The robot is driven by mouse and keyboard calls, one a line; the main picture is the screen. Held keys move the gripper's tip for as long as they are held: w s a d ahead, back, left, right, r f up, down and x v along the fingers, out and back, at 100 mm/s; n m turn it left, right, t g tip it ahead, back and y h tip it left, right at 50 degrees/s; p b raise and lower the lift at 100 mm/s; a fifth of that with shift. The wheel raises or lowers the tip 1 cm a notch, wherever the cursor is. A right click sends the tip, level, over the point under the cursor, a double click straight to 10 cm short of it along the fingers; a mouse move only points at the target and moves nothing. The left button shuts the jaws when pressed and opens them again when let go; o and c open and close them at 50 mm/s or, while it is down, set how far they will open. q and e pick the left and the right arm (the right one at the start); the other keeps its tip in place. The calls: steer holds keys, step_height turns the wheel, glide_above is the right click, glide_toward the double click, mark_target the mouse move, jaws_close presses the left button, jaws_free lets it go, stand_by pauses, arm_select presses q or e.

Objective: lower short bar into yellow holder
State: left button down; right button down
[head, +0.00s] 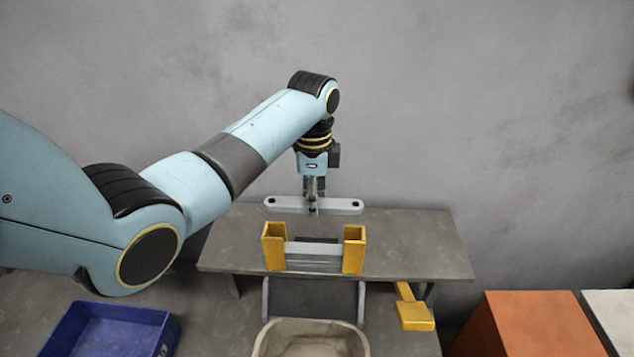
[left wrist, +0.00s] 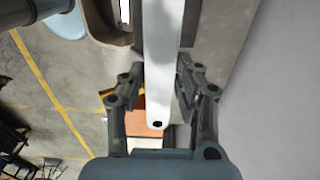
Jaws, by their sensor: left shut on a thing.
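A grey short bar (head: 335,206) with a hole near each end is held level by my left gripper (head: 313,205). My left gripper is shut on the bar near its middle. The bar also shows between the fingers in the left wrist view (left wrist: 162,70), with a dark hole near its lower end. The yellow holder (head: 354,250) has two upright yellow channels on the grey table, with grey bars (head: 313,249) lying between them. In the head view the held bar appears above and behind the holder, apart from it. My right gripper is out of view.
The grey table (head: 420,240) is clear right of the holder. A yellow bracket-like piece (head: 415,315) sticks out at its front right. A beige bin (head: 270,340) stands in front, a blue bin (head: 165,335) at lower left, an orange block (head: 540,325) at lower right.

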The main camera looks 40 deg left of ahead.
arm_select(q)
steer(key=shift+f, duration=1.05)
step_height(320, 180, down, 4)
steer(key=b, duration=0.3)
steer(key=shift+f, duration=0.2)
steer(key=shift+f+b, duration=0.6)
steer(key=shift+f, duration=1)
steer(key=c, duration=0.9)
jaws_free()
